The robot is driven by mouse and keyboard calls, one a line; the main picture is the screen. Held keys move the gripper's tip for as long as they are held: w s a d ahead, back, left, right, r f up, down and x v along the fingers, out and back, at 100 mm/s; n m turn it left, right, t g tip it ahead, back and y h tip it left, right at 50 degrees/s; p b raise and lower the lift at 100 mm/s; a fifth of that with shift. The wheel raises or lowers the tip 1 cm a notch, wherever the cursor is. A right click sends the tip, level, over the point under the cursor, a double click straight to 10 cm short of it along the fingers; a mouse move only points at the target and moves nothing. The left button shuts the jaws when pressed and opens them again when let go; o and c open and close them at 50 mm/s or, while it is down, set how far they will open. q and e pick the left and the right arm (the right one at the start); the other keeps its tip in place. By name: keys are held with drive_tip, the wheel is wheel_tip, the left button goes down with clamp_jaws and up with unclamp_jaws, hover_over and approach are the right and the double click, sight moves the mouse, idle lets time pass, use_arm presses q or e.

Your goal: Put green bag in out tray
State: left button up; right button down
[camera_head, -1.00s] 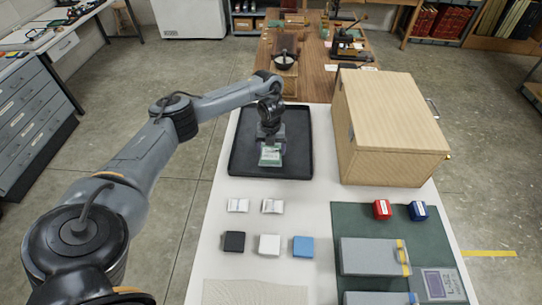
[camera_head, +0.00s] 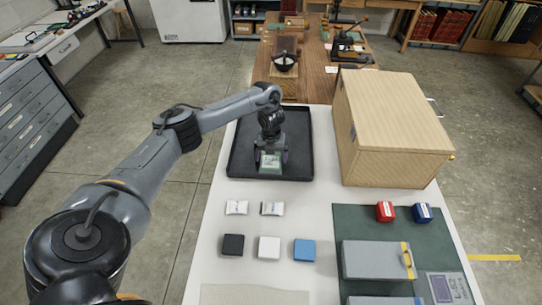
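The green bag (camera_head: 270,163), with a white label, is at the black tray (camera_head: 240,167) on the white table. It is over or on the tray's floor, near the middle. My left gripper (camera_head: 271,159) points down at the bag, with a finger close beside each side of it. I cannot tell whether the fingers still press on the bag, or whether it rests fully on the tray floor. My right gripper is not in view.
A large wooden box (camera_head: 388,128) stands right of the tray. Two small white packets (camera_head: 273,208) and black, white and blue blocks (camera_head: 304,249) lie in front. A green mat (camera_head: 350,222) holds red and blue items and a grey case (camera_head: 375,260).

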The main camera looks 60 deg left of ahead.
sight(271, 158)
use_arm(q)
drive_tip(key=shift+r, duration=0.1)
wheel_tip(271, 158, up, 12)
drive_tip(key=p, duration=0.7)
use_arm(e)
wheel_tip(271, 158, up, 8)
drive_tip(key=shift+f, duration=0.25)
